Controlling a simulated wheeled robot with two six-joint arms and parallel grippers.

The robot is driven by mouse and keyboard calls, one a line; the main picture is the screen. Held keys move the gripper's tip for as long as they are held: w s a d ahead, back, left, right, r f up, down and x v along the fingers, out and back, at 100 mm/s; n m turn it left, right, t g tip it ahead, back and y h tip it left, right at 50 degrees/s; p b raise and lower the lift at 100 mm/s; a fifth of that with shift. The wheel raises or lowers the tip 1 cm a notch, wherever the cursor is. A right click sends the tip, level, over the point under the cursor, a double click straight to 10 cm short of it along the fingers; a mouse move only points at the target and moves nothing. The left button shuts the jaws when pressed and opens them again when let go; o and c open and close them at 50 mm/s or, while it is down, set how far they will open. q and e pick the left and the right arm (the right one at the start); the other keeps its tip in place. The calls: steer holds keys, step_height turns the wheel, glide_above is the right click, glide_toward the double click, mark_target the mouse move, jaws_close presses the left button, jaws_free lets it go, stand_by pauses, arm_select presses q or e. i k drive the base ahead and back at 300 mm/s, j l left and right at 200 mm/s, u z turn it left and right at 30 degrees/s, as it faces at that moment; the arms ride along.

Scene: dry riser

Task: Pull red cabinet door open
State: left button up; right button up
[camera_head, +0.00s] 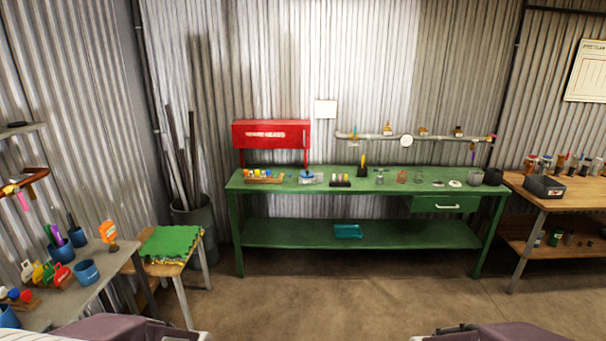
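The red cabinet (271,128) stands raised at the back left of the green workbench, against the corrugated metal wall. Its front faces me, with a light lettered label across it, and the door looks shut. Purple and grey parts of my own arms show at the bottom edge, left and right, far from the cabinet. Neither gripper can be seen.
The green workbench (350,233) carries small jars and tools below the cabinet. A bin of poles (197,217) stands left of it. A stool with green mats (168,242) and a cluttered side table (95,293) are nearer left. A wooden bench (555,190) is right. Middle floor is clear.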

mark_target(246, 134)
steer(key=i+l+u, duration=0.15)
steer(key=i, duration=0.35)
steer(key=i+l+u, duration=0.1)
steer(key=i, duration=0.4)
steer(key=i+l+u, duration=0.15)
steer(key=i, duration=0.3)
steer(key=i+l+u, duration=0.1)
steer(key=i+l, duration=0.2)
steer(key=i, duration=0.15)
